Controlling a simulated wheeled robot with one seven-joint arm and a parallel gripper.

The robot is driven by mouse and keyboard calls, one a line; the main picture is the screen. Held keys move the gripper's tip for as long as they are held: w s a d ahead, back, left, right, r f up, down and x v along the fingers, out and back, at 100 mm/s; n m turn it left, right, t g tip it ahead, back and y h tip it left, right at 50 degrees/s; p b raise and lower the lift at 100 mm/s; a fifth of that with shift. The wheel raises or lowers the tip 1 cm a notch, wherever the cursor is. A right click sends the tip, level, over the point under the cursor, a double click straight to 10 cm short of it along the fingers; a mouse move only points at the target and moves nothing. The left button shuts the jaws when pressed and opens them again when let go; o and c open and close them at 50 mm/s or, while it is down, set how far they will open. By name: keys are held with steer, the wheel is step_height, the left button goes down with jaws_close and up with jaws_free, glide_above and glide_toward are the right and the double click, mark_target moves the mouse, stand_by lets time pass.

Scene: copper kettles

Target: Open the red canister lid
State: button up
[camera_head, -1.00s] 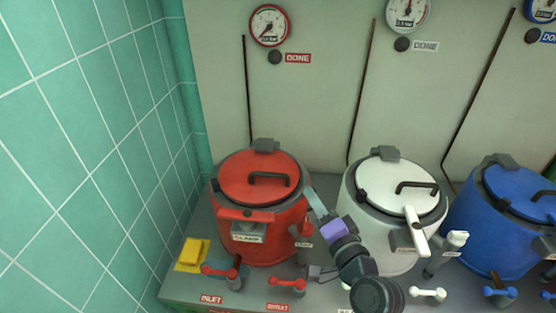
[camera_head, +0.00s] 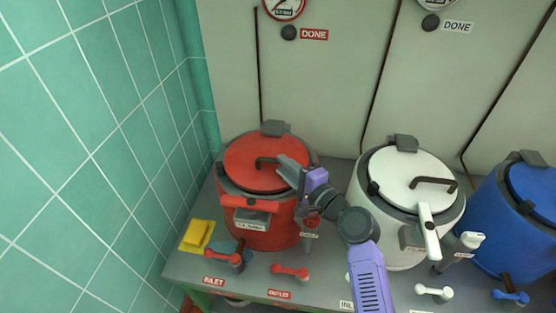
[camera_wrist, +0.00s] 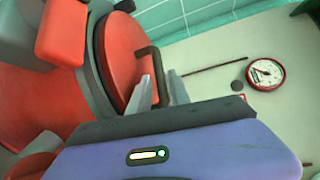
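The red canister (camera_head: 285,232) stands at the left of the counter. Its round red lid (camera_head: 245,155) lies flat on top, closed, with a dark bar handle (camera_head: 266,161). A red latch bar (camera_head: 250,203) lies level across the front rim. My gripper (camera_head: 287,168) is at the right side of the lid, by the right end of the handle. In the wrist view my gripper's two fingers (camera_wrist: 160,85) are apart, with the dark handle (camera_wrist: 154,62) showing at and between the tips. I cannot tell whether they touch it. The lid also shows there (camera_wrist: 122,55).
A white canister (camera_head: 375,228) and a blue canister (camera_head: 503,240) stand to the right. Small red valves (camera_head: 290,272) and a yellow sponge (camera_head: 197,236) are at the front. A green tiled wall (camera_head: 90,150) is close on the left. A panel with gauges (camera_head: 325,90) rises behind.

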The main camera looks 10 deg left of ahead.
steer(key=shift+x, duration=1.75)
jaws_close()
